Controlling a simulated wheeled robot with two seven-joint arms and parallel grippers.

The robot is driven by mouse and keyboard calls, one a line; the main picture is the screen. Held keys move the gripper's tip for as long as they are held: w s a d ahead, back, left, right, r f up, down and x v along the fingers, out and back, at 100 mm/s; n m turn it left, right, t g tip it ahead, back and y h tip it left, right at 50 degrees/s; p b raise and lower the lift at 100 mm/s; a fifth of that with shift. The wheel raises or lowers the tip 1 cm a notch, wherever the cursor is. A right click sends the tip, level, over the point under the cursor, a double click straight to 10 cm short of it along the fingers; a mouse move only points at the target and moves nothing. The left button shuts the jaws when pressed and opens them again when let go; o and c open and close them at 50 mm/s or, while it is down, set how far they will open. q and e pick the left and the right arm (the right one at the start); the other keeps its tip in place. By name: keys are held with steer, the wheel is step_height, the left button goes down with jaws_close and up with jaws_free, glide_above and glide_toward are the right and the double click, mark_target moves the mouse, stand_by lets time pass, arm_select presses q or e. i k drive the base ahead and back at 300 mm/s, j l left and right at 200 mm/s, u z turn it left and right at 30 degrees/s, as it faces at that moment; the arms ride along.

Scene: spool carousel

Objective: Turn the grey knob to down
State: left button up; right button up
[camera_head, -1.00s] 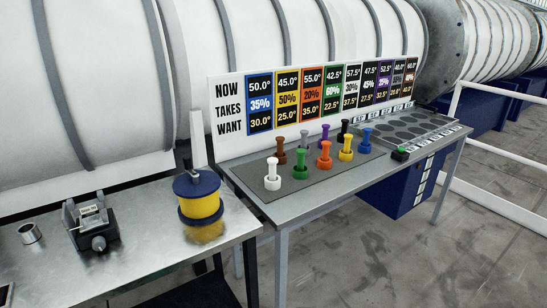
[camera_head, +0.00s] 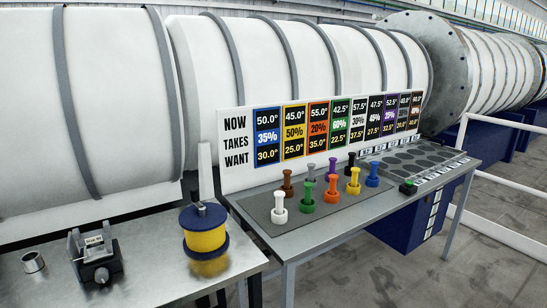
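A small grey peg-like piece (camera_head: 311,173) stands at the back of a dark grey mat (camera_head: 254,209) on the metal table, partly hidden behind its neighbours. Its turn position is too small to tell. Around it stand similar pieces: white (camera_head: 279,208), brown (camera_head: 288,184), green (camera_head: 307,197), orange (camera_head: 332,190), yellow (camera_head: 354,183), purple (camera_head: 332,166), blue (camera_head: 372,176) and black (camera_head: 351,162). A dark device (camera_head: 95,255) with a round dark grey knob (camera_head: 101,275) on its front sits on the left bench. I cannot tell which one the task's grey knob is. Neither gripper is in view.
A yellow spool with blue flanges (camera_head: 205,231) and a metal cup (camera_head: 33,262) stand on the left bench. A number board (camera_head: 233,180) stands behind the table. A panel of dark round spots (camera_head: 437,152) lies at right. A white rail (camera_head: 500,183) borders the floor.

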mark_target(101, 275)
steer(key=u, duration=1.5)
